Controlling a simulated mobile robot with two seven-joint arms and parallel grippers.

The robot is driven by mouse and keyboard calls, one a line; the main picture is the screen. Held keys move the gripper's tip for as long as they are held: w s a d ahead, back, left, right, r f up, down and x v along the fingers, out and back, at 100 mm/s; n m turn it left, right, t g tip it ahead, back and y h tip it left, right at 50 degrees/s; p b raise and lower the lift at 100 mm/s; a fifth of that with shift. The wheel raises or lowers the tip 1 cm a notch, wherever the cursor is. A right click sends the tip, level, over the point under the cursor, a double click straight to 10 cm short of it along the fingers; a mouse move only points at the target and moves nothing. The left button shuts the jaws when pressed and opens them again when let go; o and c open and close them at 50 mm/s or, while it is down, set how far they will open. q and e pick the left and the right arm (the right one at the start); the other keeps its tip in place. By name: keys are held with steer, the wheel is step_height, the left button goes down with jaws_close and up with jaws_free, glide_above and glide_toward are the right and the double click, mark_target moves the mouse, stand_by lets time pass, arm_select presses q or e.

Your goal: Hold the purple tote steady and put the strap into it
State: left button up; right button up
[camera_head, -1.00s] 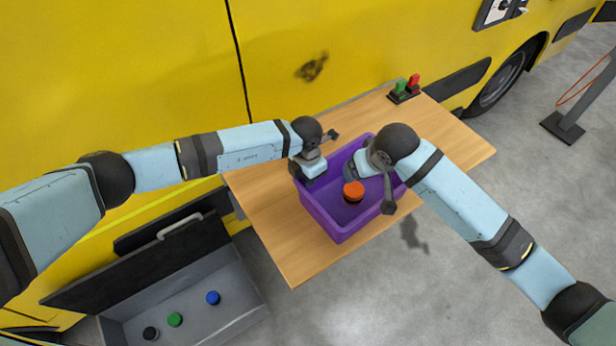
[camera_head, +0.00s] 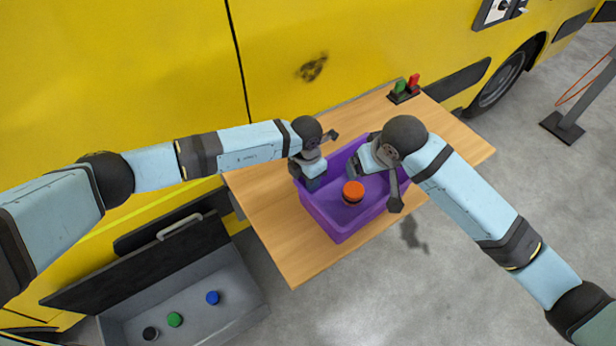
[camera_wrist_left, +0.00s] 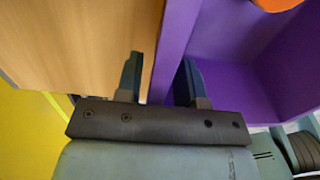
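The purple tote (camera_head: 340,226) stands on the wooden table. The strap (camera_head: 353,190), a round orange-topped roll with a dark band, lies inside it; a corner of its orange also shows in the left wrist view (camera_wrist_left: 276,3). My left gripper (camera_head: 316,184) is at the tote's left wall. In the left wrist view its fingers (camera_wrist_left: 160,68) straddle the wall, with a strip of table showing between the left finger and the wall, so it looks open. My right gripper (camera_head: 353,174) is over the tote just behind the strap, apparently clear of it; its finger gap is hidden.
The wooden table (camera_head: 268,215) has free room left of the tote and at the back right. A stand with green and red items (camera_head: 404,92) is at the far edge. An open grey case (camera_head: 240,312) with several coloured rolls lies lower left. A yellow vehicle (camera_head: 150,60) stands behind.

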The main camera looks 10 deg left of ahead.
arm_select(q)
step_height(320, 180, up, 12)
steer(key=shift+w+a, duration=0.25)
